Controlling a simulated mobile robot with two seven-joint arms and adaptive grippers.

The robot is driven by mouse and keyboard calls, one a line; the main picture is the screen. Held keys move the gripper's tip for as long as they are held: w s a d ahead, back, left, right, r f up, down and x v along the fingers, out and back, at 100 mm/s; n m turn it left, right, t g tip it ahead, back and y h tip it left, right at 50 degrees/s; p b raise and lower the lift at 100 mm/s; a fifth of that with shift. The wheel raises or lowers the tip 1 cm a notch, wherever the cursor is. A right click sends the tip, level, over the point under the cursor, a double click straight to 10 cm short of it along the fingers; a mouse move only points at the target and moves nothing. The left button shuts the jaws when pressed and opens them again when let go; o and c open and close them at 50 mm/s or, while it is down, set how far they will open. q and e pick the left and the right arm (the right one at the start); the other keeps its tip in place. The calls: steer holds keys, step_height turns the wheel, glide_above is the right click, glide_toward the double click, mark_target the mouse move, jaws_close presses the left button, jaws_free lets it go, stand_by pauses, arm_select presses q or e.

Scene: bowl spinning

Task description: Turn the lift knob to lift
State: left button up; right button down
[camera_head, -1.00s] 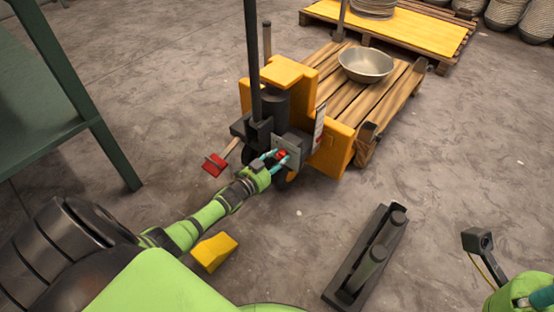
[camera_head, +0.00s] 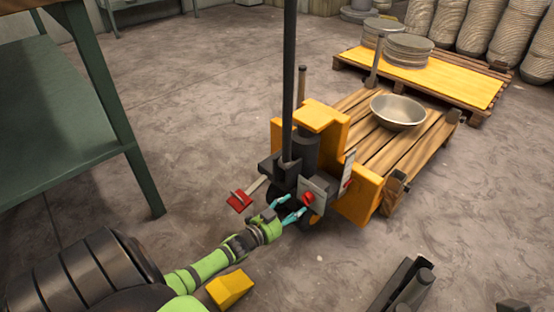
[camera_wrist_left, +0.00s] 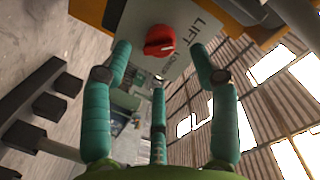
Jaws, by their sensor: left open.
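The red lift knob (camera_head: 308,198) sits on a grey plate (camera_head: 318,186) on the yellow pallet lifter (camera_head: 357,197). In the left wrist view the knob (camera_wrist_left: 160,41) lies ahead, between the upper fingertips; "LIFT" and a second, partly legible label are beside it. I cannot tell exactly where the knob points. My left gripper (camera_head: 290,207) is open and empty, its fingertips just left of and below the knob and seemingly apart from it. In the left wrist view the gripper (camera_wrist_left: 160,68) shows its spread teal fingers. My right gripper is out of view.
A metal bowl (camera_head: 398,111) rests on the wooden pallet (camera_head: 365,103) behind the lifter. A red pedal (camera_head: 239,201) sticks out left. A green table (camera_head: 60,135) stands left. A yellow block (camera_head: 229,289) appears below my left forearm. Stacked bowls (camera_head: 409,47) are at the back.

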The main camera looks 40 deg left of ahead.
arm_select(q)
steer(key=s+r, duration=0.1)
steer(key=s, duration=0.6)
steer(key=shift+a, duration=0.4)
steer(key=shift+w+d, duration=0.1)
